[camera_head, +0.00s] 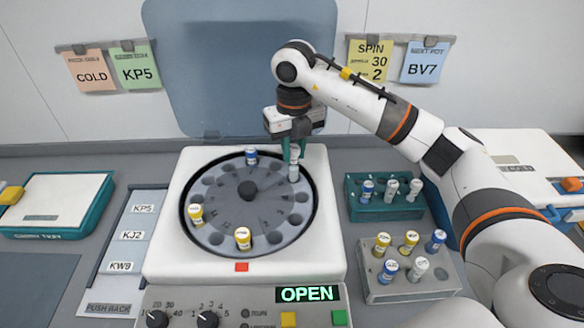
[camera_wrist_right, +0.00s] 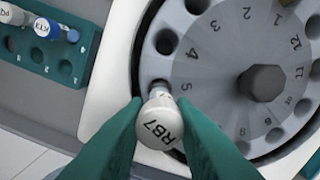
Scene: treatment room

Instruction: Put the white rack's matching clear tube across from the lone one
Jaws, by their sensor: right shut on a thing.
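My right gripper (camera_head: 293,160) is shut on a clear tube with a white cap (camera_wrist_right: 160,122) marked RB7. It holds the tube over the right side of the open centrifuge rotor (camera_head: 262,217). In the right wrist view the tube's lower end meets a hole near number 5; how deep it sits I cannot tell. The rotor also holds a blue-capped tube (camera_head: 251,157) at the back, a yellow-capped tube (camera_head: 195,213) at the left, and another yellow-capped tube (camera_head: 242,238) at the front. The white rack (camera_head: 384,292) holds several yellow-, blue- and white-capped tubes. My left gripper is not in view.
A teal rack (camera_head: 400,208) with blue- and white-capped tubes stands right of the centrifuge. The raised lid (camera_head: 240,65) is behind the rotor. A label board (camera_head: 128,240) and a teal-edged tray (camera_head: 55,203) lie to the left. The display (camera_head: 307,294) reads OPEN.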

